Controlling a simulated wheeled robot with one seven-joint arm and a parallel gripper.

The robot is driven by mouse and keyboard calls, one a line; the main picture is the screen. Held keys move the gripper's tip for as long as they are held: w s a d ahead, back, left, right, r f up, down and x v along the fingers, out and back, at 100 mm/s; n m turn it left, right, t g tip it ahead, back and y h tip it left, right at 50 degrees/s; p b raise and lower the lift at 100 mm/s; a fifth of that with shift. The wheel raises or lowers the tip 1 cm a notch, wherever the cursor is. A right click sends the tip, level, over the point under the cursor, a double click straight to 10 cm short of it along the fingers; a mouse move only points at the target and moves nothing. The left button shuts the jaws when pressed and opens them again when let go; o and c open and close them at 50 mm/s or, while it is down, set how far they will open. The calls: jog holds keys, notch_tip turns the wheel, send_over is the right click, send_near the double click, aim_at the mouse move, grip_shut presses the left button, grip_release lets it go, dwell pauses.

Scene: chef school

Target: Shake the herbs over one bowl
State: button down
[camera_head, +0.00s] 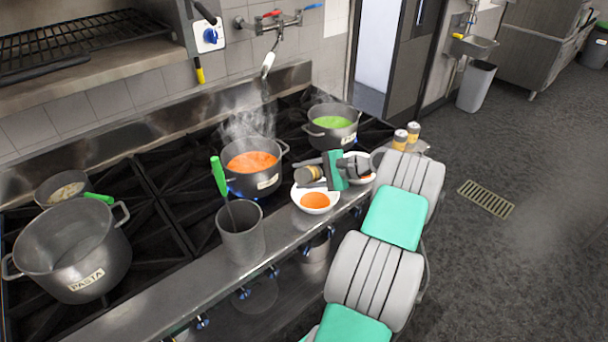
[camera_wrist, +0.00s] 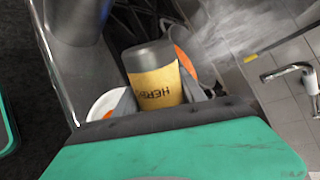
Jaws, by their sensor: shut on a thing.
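My gripper (camera_head: 318,168) is shut on the herbs shaker (camera_head: 314,172), which has a yellow label and a dark grey end. In the wrist view the shaker (camera_wrist: 156,78) sits between the fingers, with its label reading upside down. In the head view it is tipped on its side, dark end to the left, above a white bowl of orange soup (camera_head: 315,201). A second white bowl (camera_head: 366,179) stands behind my gripper and is partly hidden by it. No falling herbs can be made out.
A steaming pot of orange soup (camera_head: 268,184) and a pot of green soup (camera_head: 351,138) stand behind the bowls. A grey container with a green-handled utensil (camera_head: 240,242) stands left. Two more shakers (camera_head: 406,138) stand right. A pasta pot (camera_head: 92,272) is far left.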

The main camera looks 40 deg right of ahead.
jog(key=shift+r, duration=0.25)
dwell(1.5)
